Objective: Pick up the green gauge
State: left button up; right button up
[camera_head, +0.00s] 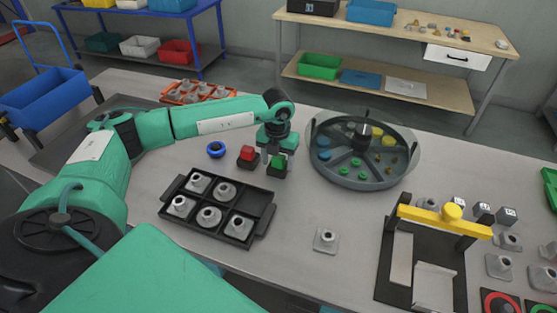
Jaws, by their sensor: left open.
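The green gauge (277,166), a small dark block with a green top, stands on the grey table near the middle of the camera_head view. My left gripper (279,155) points down right above it, jaws open. The fingers come down close around the gauge's green top; I cannot tell whether they touch it. The gripper body hides part of the area behind the gauge. My right gripper is not in view.
A red-topped block (247,157) stands close left of the gauge, with a blue ring (216,149) beyond. A black tray (265,196) of metal parts lies in front. A round divided tank (340,180) stands right. A yellow-barred fixture (440,216) is farther right.

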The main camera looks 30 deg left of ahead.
aim_at(278, 158)
pick_arm(q)
jog(key=shift+c, duration=0.4)
jog(key=c, duration=1)
jog(key=shift+r, duration=0.2)
notch_tip(278, 158, up, 20)
jog(key=b, duration=0.4)
jog(key=shift+f, duration=0.15)
